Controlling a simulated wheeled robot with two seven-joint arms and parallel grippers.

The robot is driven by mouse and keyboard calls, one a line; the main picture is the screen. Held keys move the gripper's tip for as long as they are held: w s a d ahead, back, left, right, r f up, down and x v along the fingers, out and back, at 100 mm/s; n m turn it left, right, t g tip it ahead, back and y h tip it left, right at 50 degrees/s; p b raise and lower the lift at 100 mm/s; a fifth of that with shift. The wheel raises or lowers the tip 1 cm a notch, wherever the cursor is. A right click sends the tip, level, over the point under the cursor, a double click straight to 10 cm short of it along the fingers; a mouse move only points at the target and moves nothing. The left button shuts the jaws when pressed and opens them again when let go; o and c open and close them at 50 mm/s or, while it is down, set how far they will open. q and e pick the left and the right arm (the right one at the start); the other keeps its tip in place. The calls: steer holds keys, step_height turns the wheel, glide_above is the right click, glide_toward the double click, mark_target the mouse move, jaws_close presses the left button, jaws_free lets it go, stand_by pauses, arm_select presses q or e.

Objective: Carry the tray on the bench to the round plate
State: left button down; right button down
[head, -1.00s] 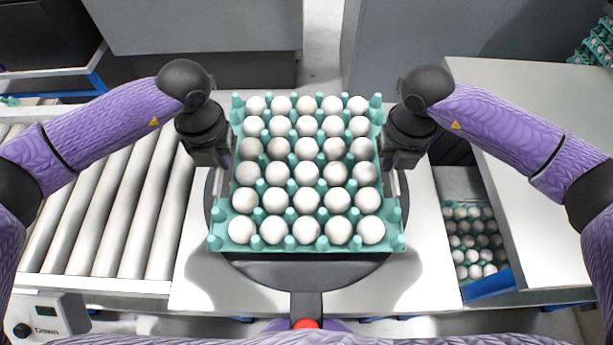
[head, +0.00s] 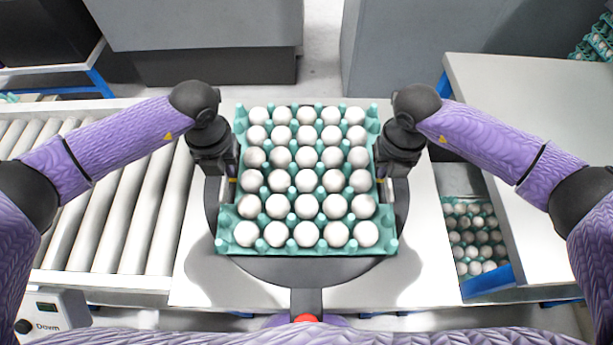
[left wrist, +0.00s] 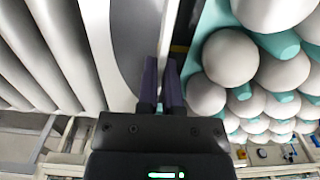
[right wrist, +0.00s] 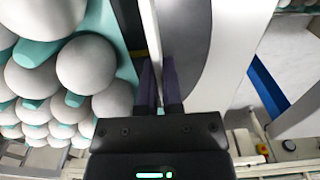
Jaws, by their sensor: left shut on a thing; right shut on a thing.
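A teal egg tray (head: 229,228) full of white eggs is level over the dark round plate (head: 262,268), which shows around its front and sides. Whether the tray's underside touches the plate is hidden. My left gripper (head: 229,190) is shut on the tray's left side. My right gripper (head: 387,190) is shut on its right side. The tray also shows in the left wrist view (left wrist: 285,45), right of the fingers (left wrist: 161,88), and in the right wrist view (right wrist: 127,72), left of the fingers (right wrist: 160,88).
The plate lies on a white surface (head: 425,250). A roller conveyor (head: 120,220) stands on the left. At the right are a white bench top (head: 530,110) and, lower, a blue-edged container (head: 488,282) with more eggs. More teal trays (head: 600,42) stand far right.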

arm_select(q)
steer(key=shift+a+f, duration=0.1)
steer(key=shift+f, duration=0.1)
arm_select(e)
steer(key=shift+f, duration=0.2)
arm_select(q)
steer(key=c, duration=0.8)
jaws_free()
arm_select(e)
steer(key=c, duration=0.8)
jaws_free()
